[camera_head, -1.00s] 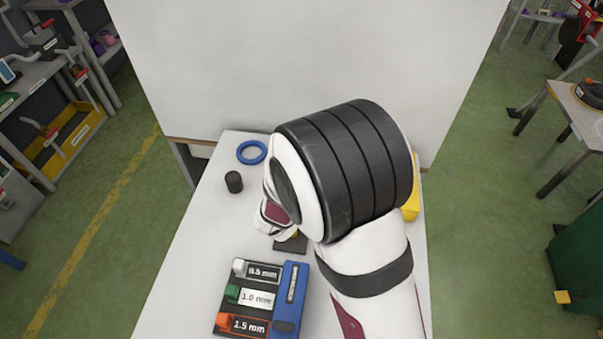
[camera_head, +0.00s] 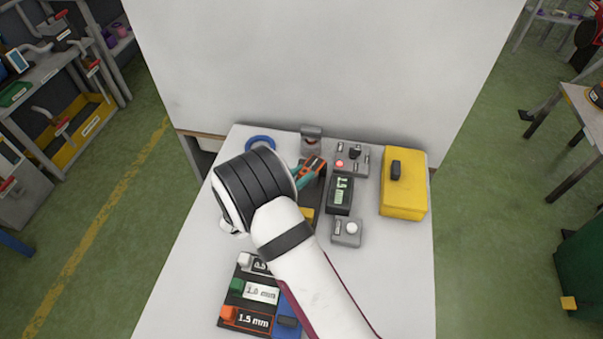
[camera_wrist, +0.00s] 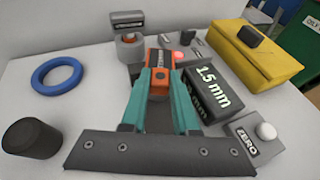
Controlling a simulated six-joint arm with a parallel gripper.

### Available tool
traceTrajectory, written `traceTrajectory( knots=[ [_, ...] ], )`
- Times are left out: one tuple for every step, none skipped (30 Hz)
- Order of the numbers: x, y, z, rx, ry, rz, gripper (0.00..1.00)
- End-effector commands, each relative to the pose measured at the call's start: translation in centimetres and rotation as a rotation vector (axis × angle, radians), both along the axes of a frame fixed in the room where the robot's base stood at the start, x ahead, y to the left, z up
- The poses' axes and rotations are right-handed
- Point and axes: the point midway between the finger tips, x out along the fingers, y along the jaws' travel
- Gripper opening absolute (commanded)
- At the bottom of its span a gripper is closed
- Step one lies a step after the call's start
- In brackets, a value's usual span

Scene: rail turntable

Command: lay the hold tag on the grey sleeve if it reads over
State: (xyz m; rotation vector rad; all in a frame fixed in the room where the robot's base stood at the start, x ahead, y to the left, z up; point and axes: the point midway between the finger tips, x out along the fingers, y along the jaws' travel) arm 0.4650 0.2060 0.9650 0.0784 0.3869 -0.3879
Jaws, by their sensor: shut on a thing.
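My gripper (camera_wrist: 160,85) has teal fingers shut on an orange piece with a dark, lettered middle (camera_wrist: 158,84); I cannot tell whether this is the hold tag. In the head view, the gripper (camera_head: 312,168) is partly hidden by my arm. A grey ring-like cylinder (camera_wrist: 129,47) sits just beyond the fingers, below a grey upright block (camera_wrist: 127,21); it may be the sleeve. A dark cylinder (camera_wrist: 30,138) stands at left. The dark readout box (camera_wrist: 208,88) shows 1.5 mm, also in the head view (camera_head: 340,195). A red lamp (camera_head: 340,163) glows behind it.
A blue ring (camera_wrist: 57,75) lies at left. A yellow case (camera_head: 403,182) stands at right. A grey ZERO button box (camera_head: 346,232) sits before the readout. A rack with 0.5, 1.0 and 1.5 mm labels (camera_head: 238,313) lies in front. The table's right front is clear.

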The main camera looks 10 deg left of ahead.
Motion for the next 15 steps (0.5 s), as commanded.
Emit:
traceTrajectory(
  knots=[
    [0.00,-0.01,0.01,0.000,0.000,0.000,0.00],
    [0.00,-0.01,0.00,0.000,0.000,0.000,0.00],
    [0.00,-0.01,-0.08,0.000,0.000,0.000,0.00],
    [0.00,-0.01,-0.15,0.000,0.000,0.000,0.00],
    [0.00,-0.01,-0.25,0.000,0.000,0.000,0.00],
    [0.01,0.00,-0.27,0.000,0.000,0.000,0.32],
    [0.00,0.00,-0.25,0.000,0.000,0.000,0.37],
    [0.00,0.00,-0.25,0.000,0.000,0.000,0.43],
    [0.00,-0.01,-0.25,0.000,0.000,0.000,0.50],
    [0.00,-0.01,-0.24,0.000,0.000,0.000,0.55],
    [0.00,-0.01,-0.24,0.000,0.000,0.000,0.58],
    [0.00,-0.01,-0.24,0.000,0.000,0.000,0.58],
    [0.00,-0.01,-0.24,0.000,0.000,0.000,0.58],
    [0.00,-0.01,-0.24,0.000,0.000,0.000,0.58],
    [0.00,-0.01,-0.24,0.000,0.000,0.000,0.58]
  ],
)
